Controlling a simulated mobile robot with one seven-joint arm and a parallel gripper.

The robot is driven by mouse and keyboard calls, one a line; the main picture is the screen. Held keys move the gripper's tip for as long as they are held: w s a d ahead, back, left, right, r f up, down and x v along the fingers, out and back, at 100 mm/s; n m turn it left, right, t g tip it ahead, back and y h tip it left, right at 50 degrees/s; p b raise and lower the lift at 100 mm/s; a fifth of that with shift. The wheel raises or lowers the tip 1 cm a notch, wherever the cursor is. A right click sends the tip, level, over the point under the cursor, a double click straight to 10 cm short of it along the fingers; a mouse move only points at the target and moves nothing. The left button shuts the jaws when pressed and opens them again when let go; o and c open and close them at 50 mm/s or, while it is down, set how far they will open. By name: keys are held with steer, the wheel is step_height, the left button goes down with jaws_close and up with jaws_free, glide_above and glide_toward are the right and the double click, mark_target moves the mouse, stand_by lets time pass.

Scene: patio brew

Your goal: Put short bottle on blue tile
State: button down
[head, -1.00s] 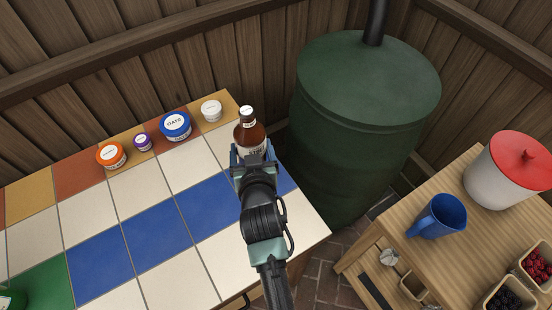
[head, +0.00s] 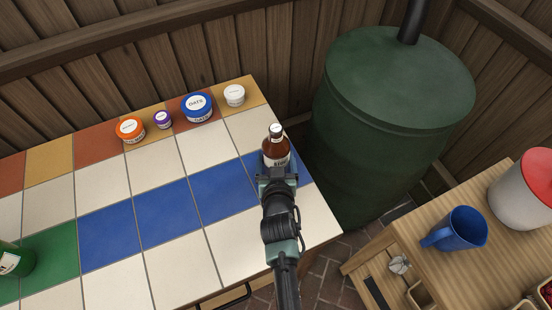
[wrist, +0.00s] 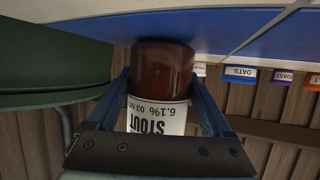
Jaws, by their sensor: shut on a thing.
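A short brown bottle (head: 275,150) with a white cap and a white label stands upright in my gripper (head: 277,170), over the blue tile (head: 250,178) at the right end of the tiled counter's blue row. In the wrist view my gripper (wrist: 165,108) is shut on the brown bottle (wrist: 160,75), its blue fingers on both sides of the STOUT label. The bottle's base is at or very close to the blue tile (wrist: 225,28); I cannot tell whether it touches.
Orange (head: 130,130), purple (head: 163,120), blue (head: 198,107) and white (head: 234,96) tubs line the counter's back. A green bottle (head: 15,260) stands at the left. A green tank (head: 395,120) and a wooden cart (head: 440,262) with a blue jug (head: 460,230) are at the right.

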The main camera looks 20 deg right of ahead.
steer(key=shift+w+r, duration=0.1)
steer(key=shift+r, duration=0.1)
steer(key=shift+f, duration=0.25)
jaws_free()
